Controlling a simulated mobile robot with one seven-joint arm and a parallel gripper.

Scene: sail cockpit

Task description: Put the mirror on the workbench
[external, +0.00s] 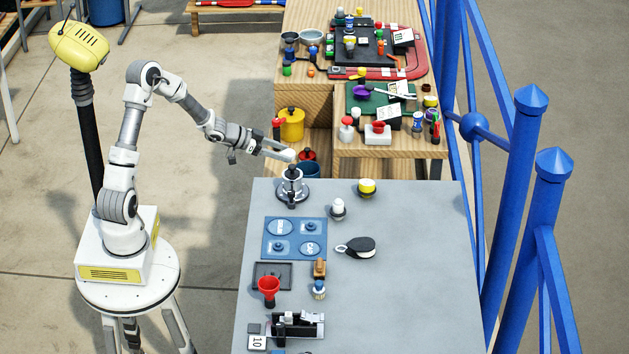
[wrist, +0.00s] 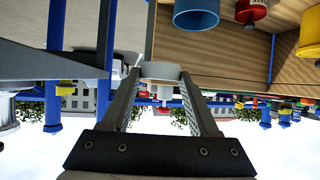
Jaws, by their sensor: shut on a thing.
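My gripper (external: 283,154) is shut on a pale round piece, at the far left corner of the grey-topped table (external: 410,300). In the wrist view the piece (wrist: 160,70) shows as a short grey-white disc between the fingertips (wrist: 158,78). It may be the mirror, but no reflecting face shows. It is close above a silver stand with a black top (external: 292,186); I cannot tell whether they touch. Behind the grey table is a wooden bench (external: 390,149). I cannot tell which one is the workbench.
The wooden bench is crowded. Blue railings (external: 520,190) stand at the right.

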